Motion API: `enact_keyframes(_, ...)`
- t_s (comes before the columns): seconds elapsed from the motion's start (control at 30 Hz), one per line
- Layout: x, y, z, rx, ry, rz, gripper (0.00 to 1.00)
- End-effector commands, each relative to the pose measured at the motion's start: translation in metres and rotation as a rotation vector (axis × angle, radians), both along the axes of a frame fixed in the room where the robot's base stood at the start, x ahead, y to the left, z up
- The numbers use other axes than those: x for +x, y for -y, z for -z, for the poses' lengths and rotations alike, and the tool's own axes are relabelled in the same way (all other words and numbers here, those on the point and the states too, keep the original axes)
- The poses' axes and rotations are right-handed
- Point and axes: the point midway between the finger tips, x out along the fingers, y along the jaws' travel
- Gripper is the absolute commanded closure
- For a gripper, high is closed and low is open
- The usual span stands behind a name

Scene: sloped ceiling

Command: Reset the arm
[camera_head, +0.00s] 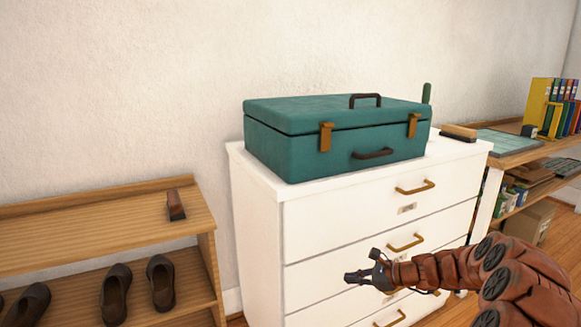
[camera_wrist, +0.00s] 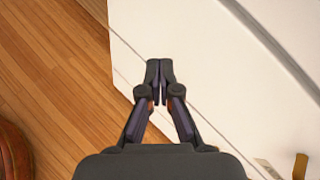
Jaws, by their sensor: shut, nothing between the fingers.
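My gripper (camera_head: 356,277) is shut and empty. In the head view it is at the end of my reddish-brown arm, which reaches in from the lower right, and its fingers point left in front of the white dresser (camera_head: 255,215). In the wrist view the fingertips of my gripper (camera_wrist: 159,66) meet, with the pale dresser (camera_wrist: 220,75) behind them and wooden floor (camera_wrist: 50,80) to the left. I cannot tell how far the fingers are from the dresser front.
A closed teal suitcase (camera_head: 285,148) lies on the dresser. A low wooden shoe rack (camera_head: 90,232) with dark shoes (camera_head: 116,292) and a small brown object (camera_head: 176,205) stands at left. A wooden shelf (camera_head: 535,150) with colourful binders (camera_head: 545,100) stands at right.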

Motion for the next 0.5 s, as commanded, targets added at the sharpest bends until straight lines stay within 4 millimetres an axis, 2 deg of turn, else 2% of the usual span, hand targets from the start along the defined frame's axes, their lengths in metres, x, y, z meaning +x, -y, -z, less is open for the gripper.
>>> enact_keyframes(0.03, -0.01, -0.015, -0.031, -0.02, 0.024, -0.053, 1.0)
enact_keyframes(0.1, -0.027, -0.033, -0.056, -0.053, 0.053, -0.128, 1.0)
enact_keyframes(0.3, -0.08, -0.078, -0.122, -0.15, 0.134, -0.34, 1.0)
enact_keyframes(0.5, -0.139, -0.107, -0.175, -0.258, 0.205, -0.543, 1.0)
